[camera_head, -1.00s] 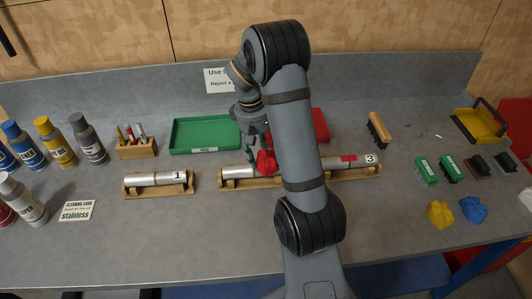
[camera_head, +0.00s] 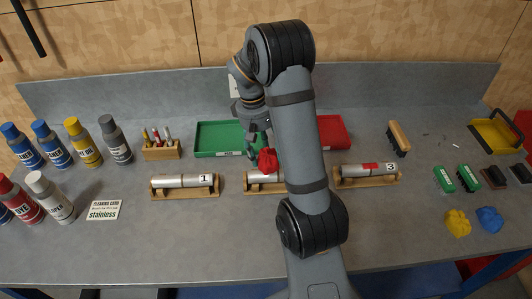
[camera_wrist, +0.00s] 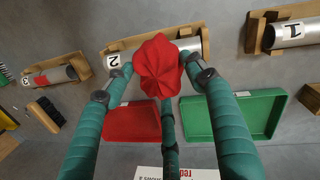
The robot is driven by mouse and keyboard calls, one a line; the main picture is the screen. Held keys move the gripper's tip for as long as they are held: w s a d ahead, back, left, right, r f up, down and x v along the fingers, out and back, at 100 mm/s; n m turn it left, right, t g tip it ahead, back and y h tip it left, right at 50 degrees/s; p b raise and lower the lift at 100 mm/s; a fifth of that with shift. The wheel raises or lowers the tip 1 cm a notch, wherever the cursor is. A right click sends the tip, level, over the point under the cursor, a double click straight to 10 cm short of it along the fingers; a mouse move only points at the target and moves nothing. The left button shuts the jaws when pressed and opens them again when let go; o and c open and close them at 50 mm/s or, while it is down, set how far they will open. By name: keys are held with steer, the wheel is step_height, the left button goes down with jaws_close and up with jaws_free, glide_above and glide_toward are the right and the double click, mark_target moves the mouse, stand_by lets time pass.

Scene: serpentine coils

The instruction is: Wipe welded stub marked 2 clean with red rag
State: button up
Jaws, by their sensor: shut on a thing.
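The red rag (camera_head: 267,161) is held in my gripper (camera_wrist: 160,75), whose fingers close around it in the wrist view; the rag (camera_wrist: 158,66) is bunched up. The stub marked 2 (camera_wrist: 187,46) is a silver tube on a wooden cradle (camera_wrist: 154,38). In the wrist view the rag overlaps the middle of this stub; I cannot tell whether it touches. In the head view the stub (camera_head: 257,177) shows just below the rag, and my arm hides its right part. Its label 2 (camera_wrist: 113,61) is upside down in the wrist view.
Stub 1 (camera_head: 182,181) lies left and stub 3 (camera_head: 352,170), with a red band, lies right, each on a wooden cradle. A green tray (camera_head: 207,138) and a red tray (camera_head: 333,131) lie behind. Spray cans (camera_head: 83,141) stand left; brushes (camera_head: 398,137) and rags (camera_head: 457,222) lie right.

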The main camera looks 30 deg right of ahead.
steer(key=r+p, duration=0.2)
steer(key=r, duration=0.1)
steer(key=shift+w+a, duration=0.2)
steer(key=shift+s+d+r+p, duration=0.1)
steer(key=shift+r+p, duration=0.35)
steer(key=shift+r, duration=0.1)
steer(key=shift+f, duration=0.1)
